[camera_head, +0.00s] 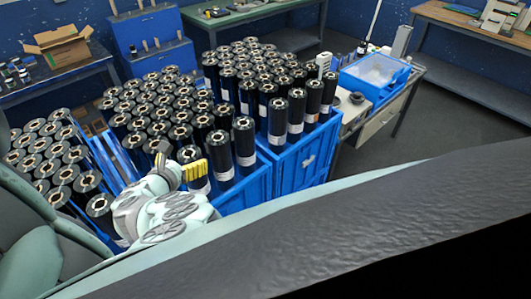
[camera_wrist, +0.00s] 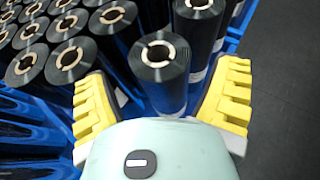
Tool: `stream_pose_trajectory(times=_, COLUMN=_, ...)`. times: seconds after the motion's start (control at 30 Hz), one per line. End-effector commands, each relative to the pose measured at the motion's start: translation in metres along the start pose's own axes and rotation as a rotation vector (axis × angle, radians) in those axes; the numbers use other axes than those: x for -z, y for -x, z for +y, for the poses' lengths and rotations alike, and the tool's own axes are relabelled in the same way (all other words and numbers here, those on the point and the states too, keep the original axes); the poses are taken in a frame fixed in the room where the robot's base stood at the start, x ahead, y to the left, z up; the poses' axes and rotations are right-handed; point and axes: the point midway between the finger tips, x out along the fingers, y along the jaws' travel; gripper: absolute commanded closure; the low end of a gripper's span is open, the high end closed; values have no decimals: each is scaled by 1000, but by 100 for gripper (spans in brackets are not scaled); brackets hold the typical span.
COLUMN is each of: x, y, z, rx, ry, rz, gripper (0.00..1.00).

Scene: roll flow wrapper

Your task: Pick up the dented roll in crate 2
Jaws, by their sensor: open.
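Black rolls with pale ring cores stand upright in blue crates in the head view. No crate number is legible and I cannot tell which roll is dented. My gripper (camera_head: 180,168) is open with yellow fingers, at the near edge of the middle crate (camera_head: 243,197). In the wrist view my gripper (camera_wrist: 166,70) has its fingers spread either side of one upright black roll (camera_wrist: 172,92). That roll's top and side show between the fingers, and its base is hidden. I see no clear contact.
Rolls also stand in the right crate (camera_head: 301,170) and at the left (camera_head: 62,177), close to my arm. A blue bin with a clear lid (camera_head: 375,72) sits on a table at the right. Open floor (camera_head: 440,115) lies further right.

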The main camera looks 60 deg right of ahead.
Motion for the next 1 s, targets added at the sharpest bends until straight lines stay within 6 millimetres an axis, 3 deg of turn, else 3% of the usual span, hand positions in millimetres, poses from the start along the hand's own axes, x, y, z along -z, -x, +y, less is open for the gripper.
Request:
stream_pose_trajectory(times=0.5, x=-1, y=-31, z=1, rx=3, ry=-3, rz=-5, gripper=13)
stream_pose_trajectory(times=1.0, x=1, y=-38, z=1, rx=-1, ry=1, rz=0, gripper=13)
